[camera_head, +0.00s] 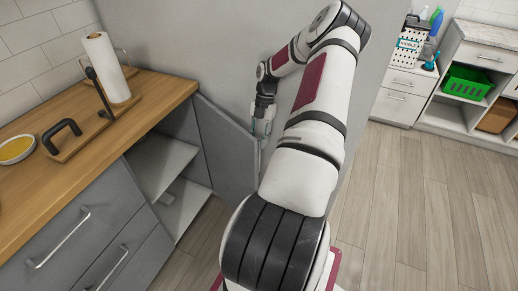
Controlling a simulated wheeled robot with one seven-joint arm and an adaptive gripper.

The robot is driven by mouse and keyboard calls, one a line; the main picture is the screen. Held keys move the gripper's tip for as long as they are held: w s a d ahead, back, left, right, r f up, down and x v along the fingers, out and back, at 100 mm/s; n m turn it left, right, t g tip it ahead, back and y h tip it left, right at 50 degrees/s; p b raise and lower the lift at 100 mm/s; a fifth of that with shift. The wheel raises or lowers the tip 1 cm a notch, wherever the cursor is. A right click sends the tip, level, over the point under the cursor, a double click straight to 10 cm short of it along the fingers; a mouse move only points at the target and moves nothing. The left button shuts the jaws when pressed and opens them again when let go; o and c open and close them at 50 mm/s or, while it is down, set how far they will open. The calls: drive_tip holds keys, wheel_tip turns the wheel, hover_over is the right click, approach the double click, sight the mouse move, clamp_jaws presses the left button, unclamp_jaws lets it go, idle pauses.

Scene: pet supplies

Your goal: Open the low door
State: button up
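The low door (228,155) is a grey panel at the right end of the wooden counter. It stands swung outward from the cabinet, with its free edge toward my arm. The cabinet's open inside shows pale shelves (165,165). My gripper (262,127) points down at the upper corner of the door's free edge, on its outer side. It is small here, and I cannot tell whether its fingers are closed on the door's handle. The door's outer face and handle are mostly hidden, and my forearm covers the area to the right.
A grey wall (225,50) rises close behind the gripper. Drawers (80,240) are at left. Open floor (420,210) lies right, before shelves with a green basket (468,82).

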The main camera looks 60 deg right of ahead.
drive_tip(key=r, duration=0.2)
drive_tip(key=shift+s+r, duration=0.25)
drive_tip(key=shift+r, duration=0.15)
drive_tip(key=shift+r, duration=0.1)
